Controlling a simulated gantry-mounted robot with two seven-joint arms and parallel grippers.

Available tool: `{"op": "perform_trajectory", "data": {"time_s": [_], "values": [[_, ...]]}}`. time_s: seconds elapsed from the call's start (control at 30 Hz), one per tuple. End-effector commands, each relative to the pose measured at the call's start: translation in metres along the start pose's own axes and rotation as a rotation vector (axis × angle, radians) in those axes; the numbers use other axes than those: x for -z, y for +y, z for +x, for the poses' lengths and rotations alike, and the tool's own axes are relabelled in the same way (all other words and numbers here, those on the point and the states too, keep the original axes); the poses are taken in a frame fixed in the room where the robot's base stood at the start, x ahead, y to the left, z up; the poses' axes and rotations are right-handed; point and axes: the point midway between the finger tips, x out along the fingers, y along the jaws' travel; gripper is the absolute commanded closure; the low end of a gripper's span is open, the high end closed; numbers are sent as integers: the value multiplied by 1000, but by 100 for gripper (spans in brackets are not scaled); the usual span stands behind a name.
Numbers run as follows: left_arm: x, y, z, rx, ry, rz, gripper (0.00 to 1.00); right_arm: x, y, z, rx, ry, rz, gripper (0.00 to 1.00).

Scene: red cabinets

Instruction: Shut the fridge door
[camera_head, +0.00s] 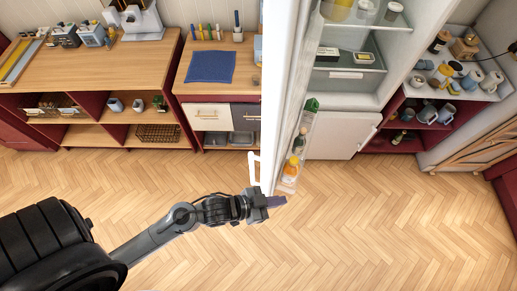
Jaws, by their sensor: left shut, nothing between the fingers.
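The white fridge door (275,85) stands wide open toward me, seen nearly edge-on, with bottles (297,150) in its inner shelves. Its white handle (253,169) is on the left face near the lower end. The open fridge body (352,104) is to the right of the door, with glass shelves holding food. My left gripper (275,202) is shut and empty, at the near lower end of the door and just below the handle in the picture. I cannot tell whether it touches the door. My right gripper is not in view.
Red cabinets with a wooden top (100,72) line the back left. A blue cloth (211,66) lies on the counter. A shelf with mugs and jars (452,80) is right of the fridge. The herringbone floor (380,220) is clear in front.

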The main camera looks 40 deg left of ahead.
Motion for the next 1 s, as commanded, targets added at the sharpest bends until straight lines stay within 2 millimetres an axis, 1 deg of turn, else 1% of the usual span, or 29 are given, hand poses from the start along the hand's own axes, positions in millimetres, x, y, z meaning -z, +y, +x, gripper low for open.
{"op": "perform_trajectory", "data": {"time_s": [0.03, 0.1, 0.17, 0.2, 0.27, 0.3, 0.37, 0.4, 0.47, 0.5, 0.53, 0.57, 0.6, 0.67, 0.7, 0.8, 0.9, 1.0], "values": [[-18, 7, 11, -70, 58, 26, 100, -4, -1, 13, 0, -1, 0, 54], [-33, 17, 18, -176, 147, 50, 100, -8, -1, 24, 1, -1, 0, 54], [-49, 22, 20, -270, 216, 58, 100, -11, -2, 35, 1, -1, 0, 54], [-60, 23, 20, -335, 260, 58, 100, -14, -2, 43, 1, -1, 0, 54], [-78, 19, 17, -428, 317, 50, 100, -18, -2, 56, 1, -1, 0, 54], [-91, 13, 13, -489, 351, 38, 100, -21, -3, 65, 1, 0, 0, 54], [-111, -3, 6, -575, 395, 12, 100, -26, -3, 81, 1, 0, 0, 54], [-124, -19, 1, -625, 420, -8, 100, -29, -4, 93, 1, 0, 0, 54], [-142, -51, -9, -691, 452, -46, 100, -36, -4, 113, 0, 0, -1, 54], [-153, -79, -16, -724, 467, -71, 100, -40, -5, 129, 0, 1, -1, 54], [-159, -101, -21, -740, 475, -89, 100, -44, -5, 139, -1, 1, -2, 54], [-162, -122, -26, -751, 481, -102, 100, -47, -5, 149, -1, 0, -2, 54], [-165, -150, -33, -755, 484, -113, 100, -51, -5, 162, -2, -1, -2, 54], [-167, -189, -41, -745, 478, -112, 100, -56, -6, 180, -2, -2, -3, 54], [-168, -213, -45, -731, 464, -100, 100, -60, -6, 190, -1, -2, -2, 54], [-165, -262, -52, -680, 419, -38, 100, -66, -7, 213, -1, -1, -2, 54], [-154, -292, -56, -640, 404, 36, 100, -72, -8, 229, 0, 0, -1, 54], [-142, -306, -59, -625, 403, 91, 100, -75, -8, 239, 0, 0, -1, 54]]}}
